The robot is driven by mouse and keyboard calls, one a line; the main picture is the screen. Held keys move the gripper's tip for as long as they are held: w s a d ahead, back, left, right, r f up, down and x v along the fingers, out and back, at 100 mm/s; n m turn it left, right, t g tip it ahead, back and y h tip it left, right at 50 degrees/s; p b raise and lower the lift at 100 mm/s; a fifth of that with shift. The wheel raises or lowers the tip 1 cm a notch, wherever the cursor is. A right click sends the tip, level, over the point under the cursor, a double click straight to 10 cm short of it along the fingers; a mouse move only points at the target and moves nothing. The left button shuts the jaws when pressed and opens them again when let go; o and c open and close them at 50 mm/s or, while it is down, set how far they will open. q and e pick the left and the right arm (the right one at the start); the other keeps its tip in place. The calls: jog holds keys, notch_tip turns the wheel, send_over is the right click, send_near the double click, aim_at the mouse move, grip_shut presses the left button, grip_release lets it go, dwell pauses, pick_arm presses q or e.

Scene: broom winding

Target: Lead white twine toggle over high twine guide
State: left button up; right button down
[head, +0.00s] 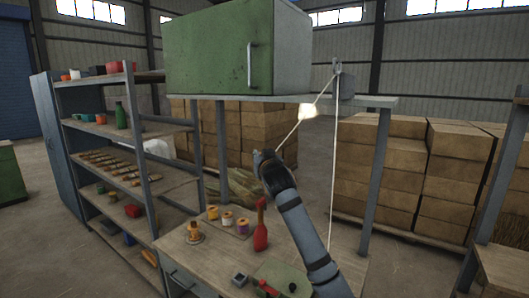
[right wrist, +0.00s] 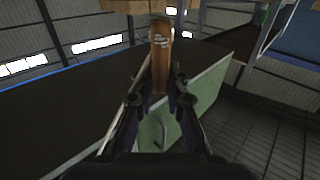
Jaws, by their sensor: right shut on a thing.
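My right gripper (head: 264,158) is raised above the workbench, left of and lower than the high twine guide (head: 337,68). In the right wrist view my right gripper (right wrist: 162,92) is shut on the brown wooden toggle (right wrist: 161,48), which has white twine wound around it and sticks out beyond the fingers. White twine (head: 292,132) runs from the gripper up to the guide, and another length (head: 334,160) hangs straight down from it. I cannot tell how the twine sits in the guide. In the head view the toggle is too small to make out. My left gripper is not in view.
A green cabinet (head: 205,52) stands on the high shelf (head: 378,101), left of the guide. The workbench (head: 200,262) below holds a red bottle (head: 261,228) and several spools (head: 227,219). A loaded rack (head: 150,128) stands left. A bright lamp (head: 308,110) glows near the twine.

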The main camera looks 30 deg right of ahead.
jog(key=w+a+f+b, duration=0.1)
jog(key=w+f+b, duration=0.1)
jog(key=f+b, duration=0.5)
jog(key=w+a+f+b, duration=0.1)
jog(key=w+f+b, duration=0.2)
jog(key=f+b, duration=0.5)
notch_tip(320, 180, down, 9)
jog(key=shift+w+f, duration=0.1)
jog(key=shift+w, duration=0.05)
jog(key=shift+a, duration=0.1)
